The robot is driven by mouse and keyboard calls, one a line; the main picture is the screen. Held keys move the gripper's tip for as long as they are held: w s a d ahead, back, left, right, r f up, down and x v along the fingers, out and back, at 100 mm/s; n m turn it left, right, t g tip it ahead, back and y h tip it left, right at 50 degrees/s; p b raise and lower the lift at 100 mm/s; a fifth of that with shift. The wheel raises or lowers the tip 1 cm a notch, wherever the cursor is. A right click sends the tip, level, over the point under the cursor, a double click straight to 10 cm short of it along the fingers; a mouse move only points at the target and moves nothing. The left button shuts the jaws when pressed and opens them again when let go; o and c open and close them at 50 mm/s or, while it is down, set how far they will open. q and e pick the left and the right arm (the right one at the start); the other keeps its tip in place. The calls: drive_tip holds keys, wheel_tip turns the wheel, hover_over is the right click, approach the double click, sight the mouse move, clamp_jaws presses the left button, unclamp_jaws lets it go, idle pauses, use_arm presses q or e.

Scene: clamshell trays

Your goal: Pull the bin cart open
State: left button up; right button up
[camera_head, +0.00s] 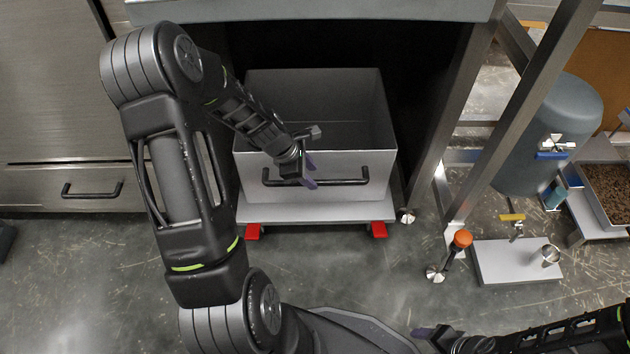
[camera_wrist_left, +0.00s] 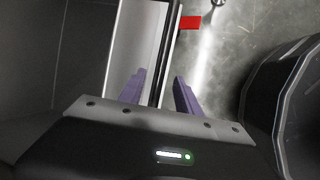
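The bin cart (camera_head: 345,203) is a grey open-topped bin on a low base with red corner pieces, standing under the counter in the head view. Its black bar handle (camera_head: 345,182) runs across the front wall. My left gripper (camera_head: 310,171) is at the left part of this handle, its purple fingers apart. In the left wrist view, the handle (camera_wrist_left: 163,50) runs between the open fingers (camera_wrist_left: 160,92), with no visible grip on it. My right gripper (camera_head: 428,334) is low in the head view, away from the cart; its opening is unclear.
A closed drawer with a black handle (camera_head: 92,190) is at the left. Steel table legs (camera_head: 520,110), a blue-grey tank (camera_head: 550,130) and a small plate stand (camera_head: 515,262) are at the right. The floor (camera_head: 330,270) before the cart is partly clear.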

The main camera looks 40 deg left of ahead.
sight(317, 181)
use_arm(q)
drive_tip(key=b+x, duration=0.1)
drive_tip(key=x, duration=0.2)
drive_tip(key=shift+w+f, duration=0.15)
drive_tip(key=shift+f, duration=0.1)
drive_tip(key=shift+c, duration=0.2)
clamp_jaws()
idle(1.1)
